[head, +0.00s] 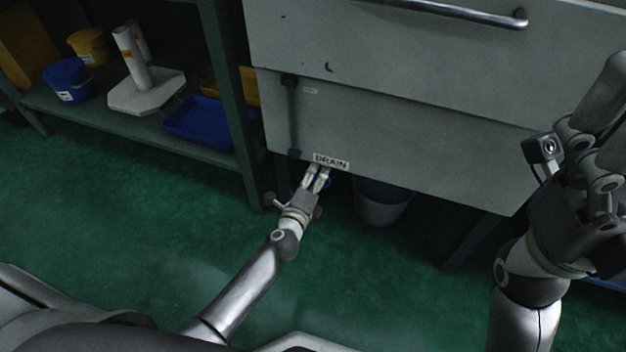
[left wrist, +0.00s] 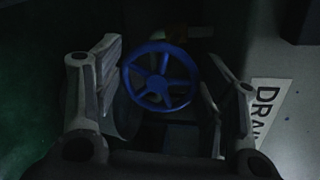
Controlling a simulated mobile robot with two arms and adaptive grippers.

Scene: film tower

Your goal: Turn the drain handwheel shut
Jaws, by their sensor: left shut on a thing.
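The drain handwheel (left wrist: 160,76) is a small blue spoked wheel, clearest in the left wrist view. In the head view only a bit of its blue rim (head: 327,183) shows under the cabinet's lower edge, below the DRAIN label (head: 331,161). My left gripper (head: 317,171) reaches in under that edge. In the left wrist view its two fingers (left wrist: 165,80) stand on either side of the wheel, and it is shut on the wheel. The exact contact points are too dark to see. My right gripper (head: 597,135) is raised at the right edge, well away from the wheel.
The large grey cabinet (head: 400,125) hangs low above the wheel. A grey bucket (head: 382,207) stands under it, right of my left gripper. A green shelf (head: 150,128) on the left holds a blue tray (head: 203,125) and tubs. The green floor in front is clear.

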